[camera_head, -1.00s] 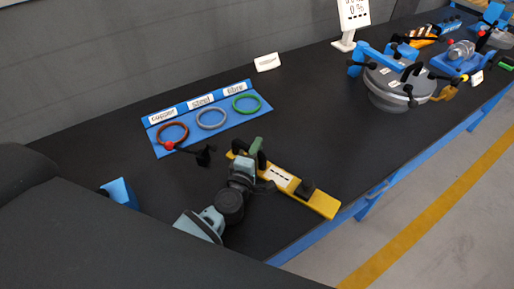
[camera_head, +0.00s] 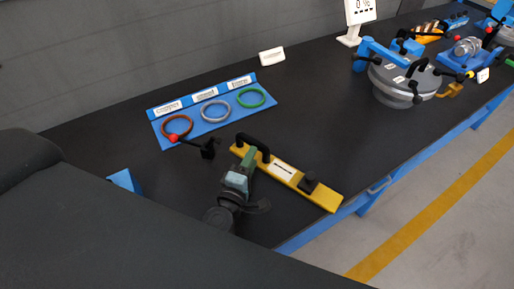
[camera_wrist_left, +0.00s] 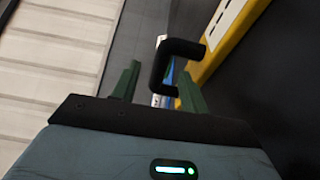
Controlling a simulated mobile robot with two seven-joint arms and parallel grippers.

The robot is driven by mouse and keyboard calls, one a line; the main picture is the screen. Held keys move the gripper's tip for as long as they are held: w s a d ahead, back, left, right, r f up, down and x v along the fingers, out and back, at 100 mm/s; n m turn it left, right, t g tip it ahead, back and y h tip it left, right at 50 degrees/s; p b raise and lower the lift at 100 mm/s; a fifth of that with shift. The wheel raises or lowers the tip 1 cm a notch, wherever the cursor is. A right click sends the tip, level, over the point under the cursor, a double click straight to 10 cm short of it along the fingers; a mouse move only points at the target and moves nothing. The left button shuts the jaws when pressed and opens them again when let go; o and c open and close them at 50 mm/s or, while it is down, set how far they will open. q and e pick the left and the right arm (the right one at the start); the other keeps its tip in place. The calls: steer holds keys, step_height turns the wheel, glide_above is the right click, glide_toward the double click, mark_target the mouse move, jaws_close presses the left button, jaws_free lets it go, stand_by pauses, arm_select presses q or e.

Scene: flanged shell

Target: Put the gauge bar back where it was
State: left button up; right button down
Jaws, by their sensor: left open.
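The gauge bar is a yellow bar (camera_head: 313,192) with a white label, a black arched handle at its far left end and a black block near its other end. It lies on the dark bench (camera_head: 340,130). It also shows in the left wrist view (camera_wrist_left: 232,32), where the black handle (camera_wrist_left: 160,65) reaches between my fingers. My left gripper (camera_head: 250,154) is at the handle end, with green fingers. In the left wrist view the gripper (camera_wrist_left: 160,72) is open, a finger on each side of the handle; contact is not clear. My right gripper is out of view.
A blue ring board (camera_head: 222,121) holds brown, grey and green rings behind the bar. A black piece with a red knob (camera_head: 174,138) sits beside it. A grey round shell (camera_head: 400,88) with clamps stands to the right. Bare bench lies between.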

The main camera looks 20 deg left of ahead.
arm_select(q)
steer(key=shift+s, duration=2.3)
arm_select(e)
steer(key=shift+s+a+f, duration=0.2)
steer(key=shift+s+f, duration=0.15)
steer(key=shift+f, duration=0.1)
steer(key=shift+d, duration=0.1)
arm_select(q)
steer(key=shift+d, duration=0.1)
